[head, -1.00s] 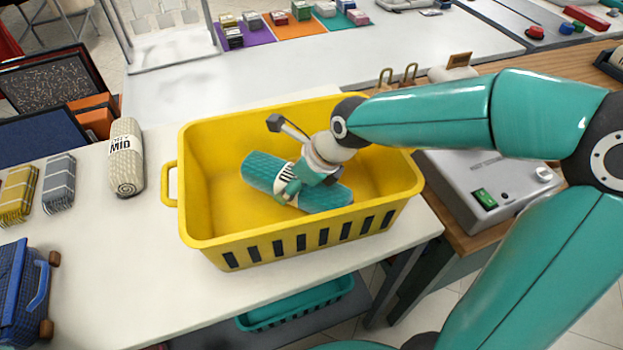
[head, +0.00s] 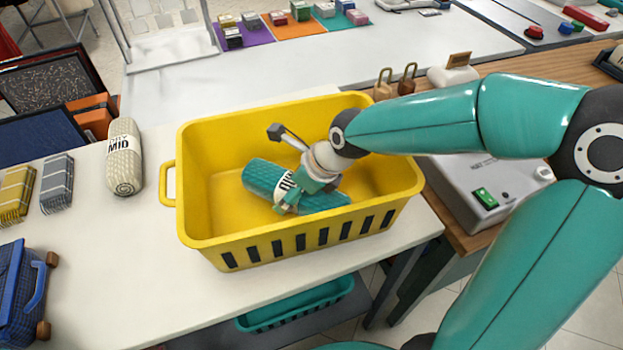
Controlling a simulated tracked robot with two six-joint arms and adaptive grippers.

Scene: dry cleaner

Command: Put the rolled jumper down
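The rolled jumper, a teal knitted roll with a white paper band (head: 258,176), lies aslant inside the yellow basket (head: 240,244), low near its floor. Dark letters show on the band. My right gripper (head: 290,199) reaches down into the basket from the right and is at the roll, with finger parts over its near side. I also cannot tell whether the roll rests fully on the basket floor. My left gripper is not in view.
Folded striped cloths (head: 57,183) and a blue checked bag (head: 20,290) lie further left. A grey machine (head: 478,180) stands right. The white table is clear in front of the bag's right side.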

